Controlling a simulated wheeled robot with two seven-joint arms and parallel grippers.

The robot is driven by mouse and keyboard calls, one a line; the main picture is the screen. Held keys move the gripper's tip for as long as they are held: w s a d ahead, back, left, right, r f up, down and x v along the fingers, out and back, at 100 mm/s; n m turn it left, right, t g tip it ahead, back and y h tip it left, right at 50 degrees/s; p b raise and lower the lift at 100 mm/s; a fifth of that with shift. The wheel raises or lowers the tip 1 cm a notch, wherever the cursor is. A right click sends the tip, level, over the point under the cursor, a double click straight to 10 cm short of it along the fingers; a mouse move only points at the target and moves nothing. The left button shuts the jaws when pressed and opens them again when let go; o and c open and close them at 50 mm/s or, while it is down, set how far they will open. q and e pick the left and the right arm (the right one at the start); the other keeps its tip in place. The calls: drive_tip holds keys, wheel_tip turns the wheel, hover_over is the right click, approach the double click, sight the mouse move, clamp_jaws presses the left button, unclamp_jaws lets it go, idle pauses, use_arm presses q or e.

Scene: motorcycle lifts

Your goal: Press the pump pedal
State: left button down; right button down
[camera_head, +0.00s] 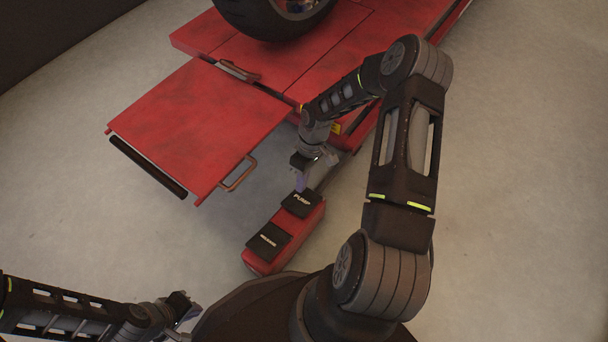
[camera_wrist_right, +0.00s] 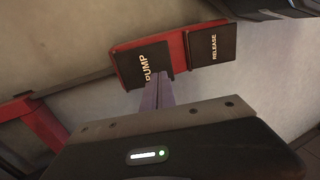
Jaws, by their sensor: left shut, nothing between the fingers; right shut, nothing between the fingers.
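The red pedal unit (camera_head: 284,236) sits on the floor beside the red lift. Its black PUMP pedal (camera_head: 300,203) is at the end nearer the lift, and its black RELEASE pedal (camera_head: 268,241) is at the other end. In the right wrist view the PUMP pedal (camera_wrist_right: 144,65) is just beyond my shut right gripper fingertips (camera_wrist_right: 158,84), which overlap its lower edge. I cannot tell if they touch it. In the head view my right gripper (camera_head: 302,186) is at the PUMP end. My left gripper (camera_head: 190,315) is shut and empty at the lower left, away from the pedals.
The red lift platform (camera_head: 195,125) with a handle (camera_head: 238,174) stands at the upper left of the pedal unit. A motorcycle tyre (camera_head: 272,18) rests on the lift. The grey floor (camera_head: 520,180) is clear at the right and left.

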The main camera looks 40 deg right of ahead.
sight(296, 205)
drive_tip(key=b+x, duration=0.2)
drive_tip(key=x, duration=0.5)
drive_tip(key=shift+f, duration=0.1)
